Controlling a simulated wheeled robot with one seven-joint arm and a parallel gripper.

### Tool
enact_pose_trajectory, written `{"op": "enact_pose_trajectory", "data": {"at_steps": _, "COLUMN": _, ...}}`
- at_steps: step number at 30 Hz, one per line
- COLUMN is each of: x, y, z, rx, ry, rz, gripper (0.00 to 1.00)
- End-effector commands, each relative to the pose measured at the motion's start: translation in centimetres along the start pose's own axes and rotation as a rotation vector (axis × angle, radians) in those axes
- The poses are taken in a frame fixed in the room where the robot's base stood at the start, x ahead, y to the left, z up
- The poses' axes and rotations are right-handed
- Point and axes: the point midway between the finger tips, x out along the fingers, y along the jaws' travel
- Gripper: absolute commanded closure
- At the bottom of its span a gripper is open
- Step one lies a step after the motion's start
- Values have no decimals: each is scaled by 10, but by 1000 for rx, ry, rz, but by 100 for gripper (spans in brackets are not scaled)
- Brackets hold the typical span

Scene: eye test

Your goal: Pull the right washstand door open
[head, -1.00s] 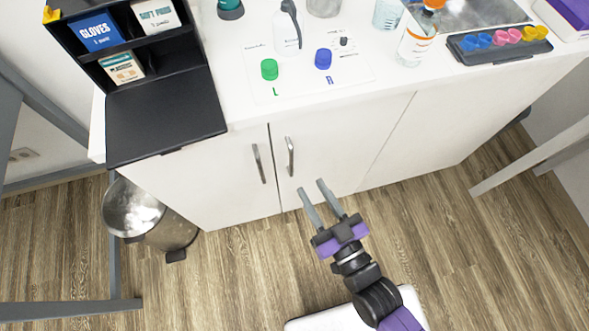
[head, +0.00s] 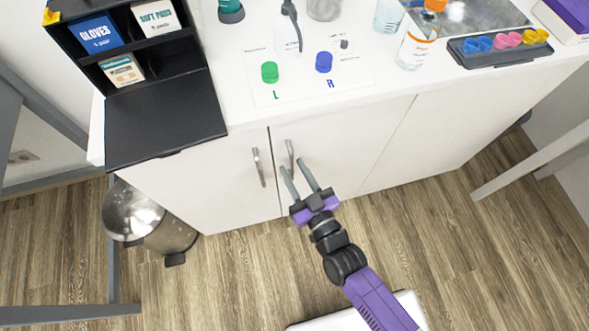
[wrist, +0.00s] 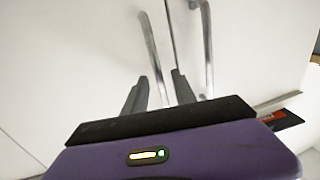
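The right washstand door (head: 350,145) is a flat white panel, closed flush at the seam beside the left door (head: 205,185). Its slim, upright metal handle (head: 289,152) stands just right of that seam. My gripper (head: 293,165) is open and empty, its two grey fingers pointing at the handle's lower part. The wrist view looks turned over: there the right door's handle (wrist: 150,45) is the left one, running between the two fingers of my gripper (wrist: 159,77). I cannot tell how deep the fingers reach around it. The fingers hide part of the handle.
The left door's handle (head: 258,166) is close beside, left of the seam. A metal bin (head: 150,222) stands at the washstand's left end. A black organizer flap (head: 165,118) overhangs the counter edge above the left door. The wooden floor in front is mostly clear.

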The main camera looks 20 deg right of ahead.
Motion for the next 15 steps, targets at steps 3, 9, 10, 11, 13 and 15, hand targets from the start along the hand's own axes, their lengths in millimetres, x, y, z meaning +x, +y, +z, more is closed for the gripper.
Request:
{"op": "enact_pose_trajectory", "data": {"at_steps": 3, "x": 2, "y": 0, "z": 0, "rx": 0, "ry": 0, "rz": 0, "gripper": 67}}
{"op": "enact_pose_trajectory", "data": {"at_steps": 9, "x": 2, "y": 0, "z": 0, "rx": 0, "ry": -1, "rz": 0, "gripper": 75}}
{"op": "enact_pose_trajectory", "data": {"at_steps": 10, "x": 2, "y": 0, "z": 0, "rx": 0, "ry": -1, "rz": 0, "gripper": 81}}
{"op": "enact_pose_trajectory", "data": {"at_steps": 11, "x": 2, "y": 0, "z": 0, "rx": 0, "ry": -1, "rz": 0, "gripper": 87}}
{"op": "enact_pose_trajectory", "data": {"at_steps": 13, "x": 2, "y": 0, "z": 0, "rx": 0, "ry": 0, "rz": 0, "gripper": 100}}
{"op": "enact_pose_trajectory", "data": {"at_steps": 15, "x": 2, "y": 0, "z": 0, "rx": 0, "ry": 0, "rz": 0, "gripper": 100}}
